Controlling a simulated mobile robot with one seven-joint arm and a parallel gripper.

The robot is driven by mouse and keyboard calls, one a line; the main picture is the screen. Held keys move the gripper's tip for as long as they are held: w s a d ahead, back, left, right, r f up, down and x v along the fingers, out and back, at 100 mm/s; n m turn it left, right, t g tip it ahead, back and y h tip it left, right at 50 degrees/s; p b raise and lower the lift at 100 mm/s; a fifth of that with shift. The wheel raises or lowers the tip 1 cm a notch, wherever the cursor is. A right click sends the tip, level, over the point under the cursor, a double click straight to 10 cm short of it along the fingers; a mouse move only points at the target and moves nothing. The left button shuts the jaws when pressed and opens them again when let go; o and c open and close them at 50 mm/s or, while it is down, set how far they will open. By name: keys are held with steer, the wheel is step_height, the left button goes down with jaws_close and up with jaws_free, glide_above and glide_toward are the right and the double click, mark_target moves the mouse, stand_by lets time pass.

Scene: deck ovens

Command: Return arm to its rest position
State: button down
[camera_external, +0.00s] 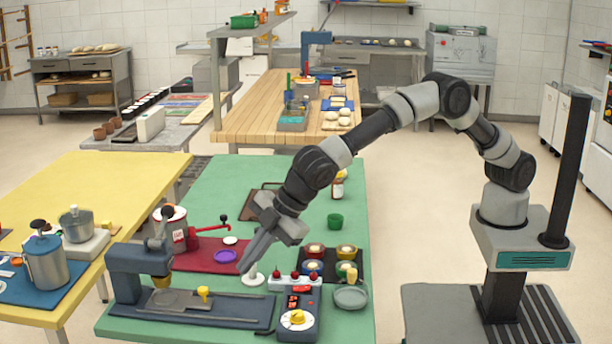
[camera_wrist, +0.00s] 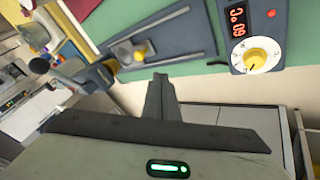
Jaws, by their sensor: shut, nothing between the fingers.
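My gripper (camera_external: 244,268) is shut and empty. It points down and to the left over the green table (camera_external: 210,190), with my arm stretched out from its base at the right. In the external view its tips appear near the purple round dish (camera_external: 224,255) and the white round-based piece (camera_external: 252,278); I cannot tell the exact height above them. In the wrist view the closed fingers (camera_wrist: 161,90) show in the middle, with the dark blue railed base (camera_wrist: 180,40) and the controller with a yellow dial (camera_wrist: 256,52) beyond them.
The blue-grey press (camera_external: 138,270), the dial controller (camera_external: 298,318), a dark tray of colored jars (camera_external: 330,262) and a grey round dish (camera_external: 350,297) crowd the table's front. The yellow table (camera_external: 90,185) is at left. Open floor (camera_external: 410,210) lies under my arm.

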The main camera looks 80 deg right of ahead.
steer(key=shift+v, duration=0.75)
